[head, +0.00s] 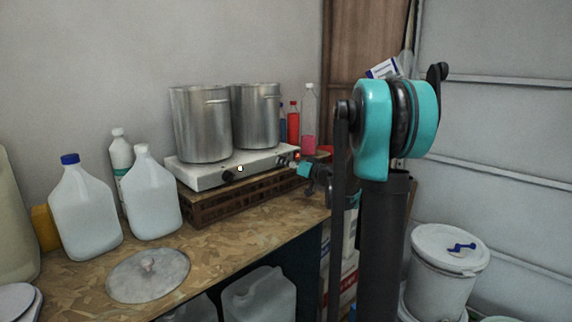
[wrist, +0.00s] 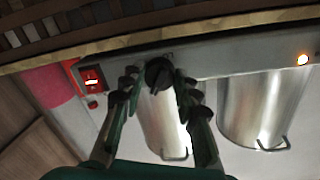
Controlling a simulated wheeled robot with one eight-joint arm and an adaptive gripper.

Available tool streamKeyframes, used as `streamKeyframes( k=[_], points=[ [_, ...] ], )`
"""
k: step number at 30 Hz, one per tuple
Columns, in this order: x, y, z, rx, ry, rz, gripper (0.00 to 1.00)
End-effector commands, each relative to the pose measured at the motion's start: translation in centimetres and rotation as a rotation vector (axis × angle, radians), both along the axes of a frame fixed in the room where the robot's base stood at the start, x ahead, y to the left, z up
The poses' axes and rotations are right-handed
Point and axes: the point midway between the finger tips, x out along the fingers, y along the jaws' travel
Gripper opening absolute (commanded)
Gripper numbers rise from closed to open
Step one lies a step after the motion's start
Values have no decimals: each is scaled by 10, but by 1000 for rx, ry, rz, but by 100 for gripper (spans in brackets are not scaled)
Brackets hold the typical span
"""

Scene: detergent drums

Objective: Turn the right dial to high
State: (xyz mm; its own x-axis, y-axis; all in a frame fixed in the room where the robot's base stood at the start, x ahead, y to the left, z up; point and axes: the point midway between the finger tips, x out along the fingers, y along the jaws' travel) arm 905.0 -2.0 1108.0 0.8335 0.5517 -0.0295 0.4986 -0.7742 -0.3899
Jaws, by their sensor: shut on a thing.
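The white double hot plate (head: 210,176) stands on a slatted wooden crate on the bench. My gripper (head: 290,163) reaches its front right part in the head view, where the right dial is hard to make out. In the wrist view, which is upside down, my gripper (wrist: 158,90) has its two fingers on either side of the black right dial (wrist: 158,74) and is shut on it. I cannot read the dial's setting. The left dial (head: 228,175) shows as a dark knob in the head view.
Two steel pots (head: 200,125) stand on the hot plate; the right one is (head: 256,115). White jugs (head: 85,210) and a lid (head: 148,276) occupy the bench's left.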

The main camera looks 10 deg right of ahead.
Motion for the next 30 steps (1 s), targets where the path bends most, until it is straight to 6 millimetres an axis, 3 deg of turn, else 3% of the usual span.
streamKeyframes(
  k=[15,30],
  points=[
    [0,0,1,356,259,0,2],
    [0,0,1,501,364,0,2]
  ],
)
